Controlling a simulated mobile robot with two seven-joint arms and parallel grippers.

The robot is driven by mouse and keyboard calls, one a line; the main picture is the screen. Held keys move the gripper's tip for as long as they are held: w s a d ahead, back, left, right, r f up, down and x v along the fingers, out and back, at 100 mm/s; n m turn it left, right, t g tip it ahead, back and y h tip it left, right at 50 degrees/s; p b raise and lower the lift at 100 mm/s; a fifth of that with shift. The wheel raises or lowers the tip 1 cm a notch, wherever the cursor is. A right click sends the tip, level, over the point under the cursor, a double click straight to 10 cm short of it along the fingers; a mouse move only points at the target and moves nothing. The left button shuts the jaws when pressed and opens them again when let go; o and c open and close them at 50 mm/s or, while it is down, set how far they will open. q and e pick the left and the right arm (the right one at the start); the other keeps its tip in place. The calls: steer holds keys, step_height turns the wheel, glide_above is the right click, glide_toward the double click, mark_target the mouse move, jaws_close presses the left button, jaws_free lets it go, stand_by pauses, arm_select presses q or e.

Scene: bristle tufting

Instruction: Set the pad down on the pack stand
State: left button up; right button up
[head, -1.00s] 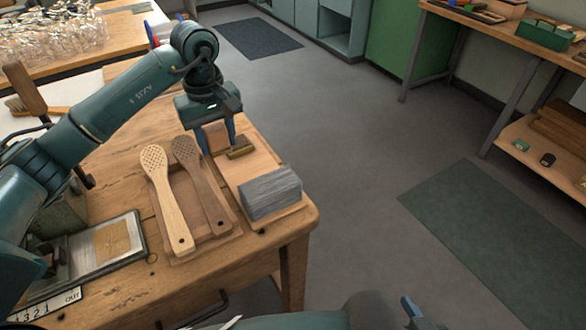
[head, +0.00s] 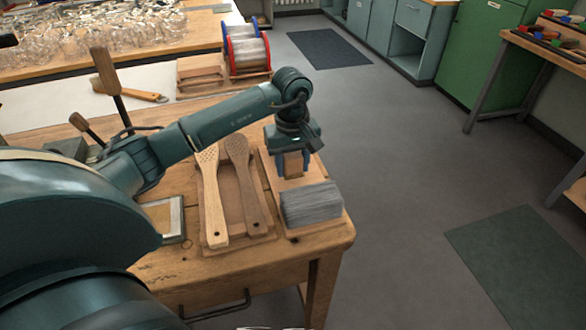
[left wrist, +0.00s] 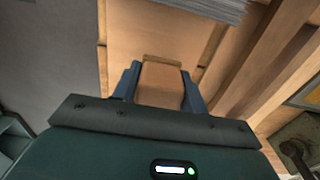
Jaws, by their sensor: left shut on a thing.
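My left gripper (head: 293,167) is shut on the pad, a small tan block (head: 292,164), seen between its fingers in the left wrist view (left wrist: 160,85). It holds the block over the pack stand, a pale wooden board (head: 268,170) at the bench's right end. A grey bristle pack (head: 311,203) lies on the stand's near end, just in front of the gripper. I cannot tell whether the block touches the stand. In the left wrist view, the board (left wrist: 150,30) runs beyond the block, with the grey pack at the top edge. My right gripper is not in view.
Two wooden brush paddles (head: 212,200) lie in a tray left of the stand. A framed plate (head: 165,218) is farther left. Spools (head: 247,50) and a wooden brush (head: 130,90) are behind.

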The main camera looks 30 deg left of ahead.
mark_target(293, 155)
arm_select(q)
steer(key=shift+f, duration=0.95)
steer(key=shift+f, duration=0.1)
steer(key=o, duration=0.9)
step_height(293, 155, up, 12)
steer(key=shift+r, duration=0.1)
